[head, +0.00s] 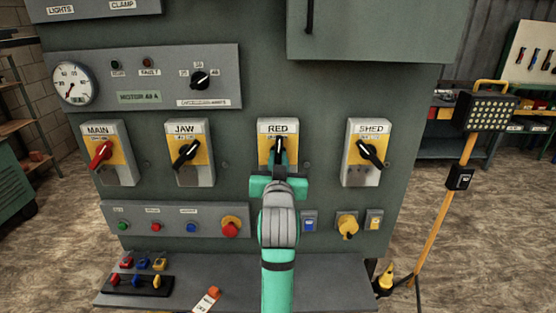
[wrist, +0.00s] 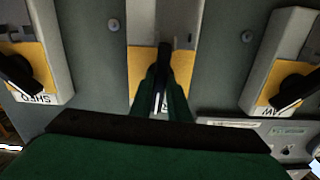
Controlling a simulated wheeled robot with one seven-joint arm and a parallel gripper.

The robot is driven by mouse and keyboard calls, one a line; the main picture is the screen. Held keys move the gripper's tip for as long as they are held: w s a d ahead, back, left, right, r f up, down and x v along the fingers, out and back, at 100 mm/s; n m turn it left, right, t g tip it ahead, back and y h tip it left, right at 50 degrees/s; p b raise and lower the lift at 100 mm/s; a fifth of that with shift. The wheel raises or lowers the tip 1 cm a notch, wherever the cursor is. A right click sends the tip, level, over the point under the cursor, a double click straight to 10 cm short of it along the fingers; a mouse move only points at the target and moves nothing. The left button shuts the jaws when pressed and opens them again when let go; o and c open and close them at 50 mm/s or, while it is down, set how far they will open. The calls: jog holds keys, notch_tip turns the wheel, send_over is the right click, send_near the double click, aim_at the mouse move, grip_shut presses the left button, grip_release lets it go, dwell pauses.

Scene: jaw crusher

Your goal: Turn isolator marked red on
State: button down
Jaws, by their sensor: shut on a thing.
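The isolator marked RED (head: 278,130) is a grey box with a yellow plate on the green cabinet, third in a row. Its black handle (wrist: 163,60) points straight up, with the tip showing in the wrist view. My gripper (head: 278,160) is in front of it, with the fingers closed around the handle. In the wrist view my gripper (wrist: 164,85) has its two green fingers on either side of the handle. The lower part of the handle and of the yellow plate is hidden behind the fingers.
The MAIN isolator (head: 104,152) with a red handle, the JAW isolator (head: 189,153) and the SHED isolator (head: 367,153) flank it, their handles slanted. Below are push buttons (head: 154,226) and a grey ledge (head: 240,285) with padlocks and a tag. A work lamp (head: 486,112) stands right.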

jog(key=m, duration=0.4)
jog(key=shift+f+m, duration=0.15)
jog(key=shift+m, duration=2.05)
jog(key=c, duration=1.7)
grip_release()
jog(key=s, duration=1.1)
jog(key=shift+w, duration=0.1)
